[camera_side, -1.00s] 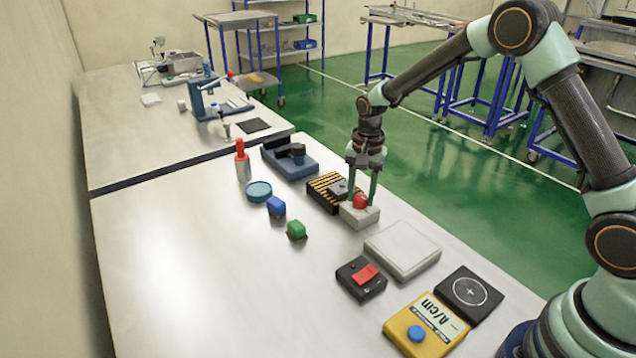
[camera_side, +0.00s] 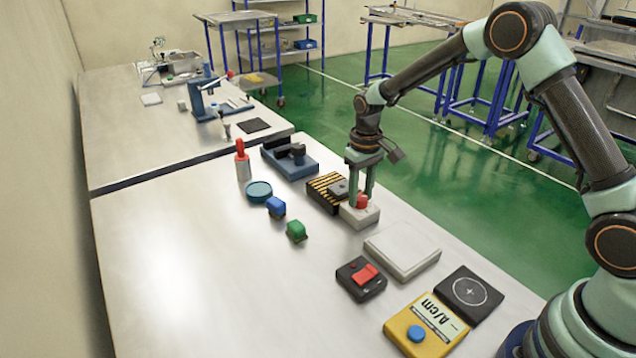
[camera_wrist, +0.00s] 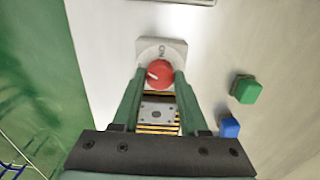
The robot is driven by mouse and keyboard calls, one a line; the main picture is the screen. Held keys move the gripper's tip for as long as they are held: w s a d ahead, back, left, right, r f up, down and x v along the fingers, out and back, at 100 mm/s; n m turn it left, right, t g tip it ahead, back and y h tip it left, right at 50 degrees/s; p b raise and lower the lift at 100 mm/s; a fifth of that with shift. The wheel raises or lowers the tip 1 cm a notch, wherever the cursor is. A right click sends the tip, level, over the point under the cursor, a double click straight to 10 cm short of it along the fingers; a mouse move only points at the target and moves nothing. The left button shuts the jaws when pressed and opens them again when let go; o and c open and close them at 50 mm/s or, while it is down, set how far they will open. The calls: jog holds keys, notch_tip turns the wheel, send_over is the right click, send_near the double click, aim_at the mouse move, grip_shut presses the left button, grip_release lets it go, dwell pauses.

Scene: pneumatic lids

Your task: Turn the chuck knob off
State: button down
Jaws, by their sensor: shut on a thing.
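The red chuck knob (camera_side: 362,201) sits on top of a small white box (camera_side: 362,217) near the table's right edge. In the wrist view the knob (camera_wrist: 159,74) has a white pointer mark, which points to the left and slightly up. The box (camera_wrist: 150,46) carries a printed mark that looks like a 0 beyond the knob. My gripper (camera_side: 361,199) reaches straight down, with one finger on each side of the knob. In the wrist view my gripper (camera_wrist: 159,76) is shut on the knob. The fingers hide part of the knob's sides.
A black-and-yellow striped block (camera_side: 325,192) stands close beside the white box. A pale flat plate (camera_side: 402,250) lies on its other side. A green block (camera_side: 297,230) and a blue block (camera_side: 276,207) lie to the left. The table's left front (camera_side: 200,280) is clear.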

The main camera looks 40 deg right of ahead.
aim_at(361, 196)
jog(key=n, duration=0.5)
jog(key=shift+s+d+f, duration=0.1)
jog(key=shift+d, duration=0.1)
dwell(0.4)
jog(key=shift+c, duration=2.2)
grip_release()
jog(key=shift+a, duration=0.1)
jog(key=shift+n, duration=0.3)
jog(key=shift+r, duration=0.65)
notch_tip(361, 196, up, 11)
jog(key=shift+w, duration=0.2)
